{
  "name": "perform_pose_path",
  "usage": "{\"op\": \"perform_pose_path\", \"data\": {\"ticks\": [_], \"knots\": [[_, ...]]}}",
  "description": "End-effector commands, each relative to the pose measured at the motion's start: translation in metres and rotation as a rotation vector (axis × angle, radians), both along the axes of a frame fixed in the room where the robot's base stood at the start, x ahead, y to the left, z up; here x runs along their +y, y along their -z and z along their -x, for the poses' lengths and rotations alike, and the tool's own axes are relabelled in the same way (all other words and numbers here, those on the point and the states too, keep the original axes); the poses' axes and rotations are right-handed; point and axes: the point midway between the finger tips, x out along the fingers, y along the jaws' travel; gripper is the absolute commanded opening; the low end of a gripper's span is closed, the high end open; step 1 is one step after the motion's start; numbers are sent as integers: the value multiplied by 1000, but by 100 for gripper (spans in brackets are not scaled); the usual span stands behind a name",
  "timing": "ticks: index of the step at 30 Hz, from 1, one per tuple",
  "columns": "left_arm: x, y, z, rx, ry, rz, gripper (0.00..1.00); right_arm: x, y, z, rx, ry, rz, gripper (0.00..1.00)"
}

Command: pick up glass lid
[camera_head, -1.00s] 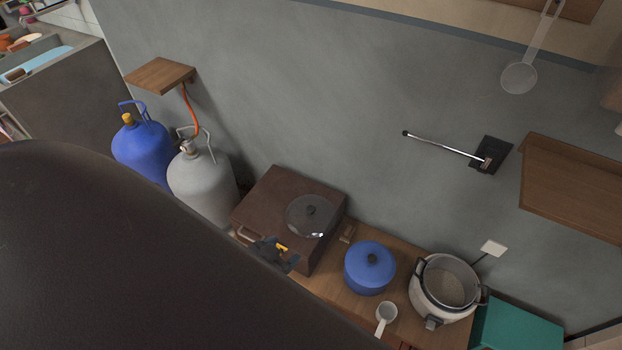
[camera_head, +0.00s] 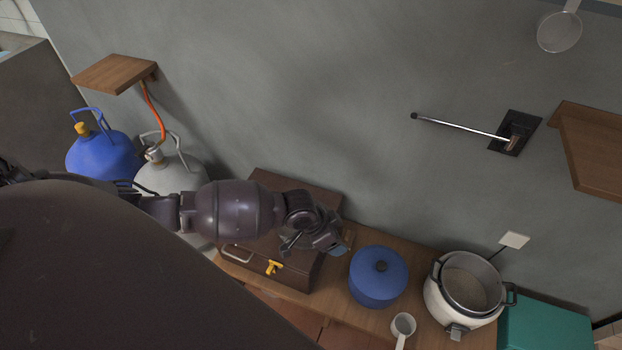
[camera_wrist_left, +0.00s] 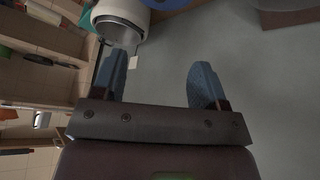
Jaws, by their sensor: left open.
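The glass lid is hidden in the head view behind my left arm, which reaches across the brown box (camera_head: 265,186). In the left wrist view, a grey rounded shape at the top right edge may be the lid, but I cannot tell. My left gripper (camera_head: 336,246) is over the box's right side, left of the blue pot. In the left wrist view, the left gripper (camera_wrist_left: 158,85) has its two blue fingers wide apart, with nothing between them. My right gripper is not in view.
On the wooden counter (camera_head: 335,310), right of the box, stand the blue pot (camera_head: 378,278), a white cup (camera_head: 403,325) and a rice cooker (camera_head: 470,285). Gas bottles (camera_head: 100,155) stand at left. The grey wall (camera_head: 300,90) rises behind, with a wooden shelf (camera_head: 590,150) at right.

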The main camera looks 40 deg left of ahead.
Motion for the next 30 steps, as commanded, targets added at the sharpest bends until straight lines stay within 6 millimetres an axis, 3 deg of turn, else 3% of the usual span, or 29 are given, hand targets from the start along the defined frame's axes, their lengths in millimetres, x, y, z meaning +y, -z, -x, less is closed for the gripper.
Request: {"op": "perform_pose_path", "data": {"ticks": [1, 6, 12, 16, 24, 30], "knots": [[13, 21, -8, 48, 12, -40, 67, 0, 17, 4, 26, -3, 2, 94], [57, 46, -36, 175, 16, -153, 67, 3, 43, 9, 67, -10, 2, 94], [115, 61, -69, 307, -25, -275, 67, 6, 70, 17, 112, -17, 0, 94], [144, 61, -83, 363, -60, -325, 67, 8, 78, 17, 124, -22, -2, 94], [165, 59, -95, 404, -92, -359, 67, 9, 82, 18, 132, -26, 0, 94], [166, 84, -94, 407, -92, -360, 67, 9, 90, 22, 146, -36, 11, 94]]}}
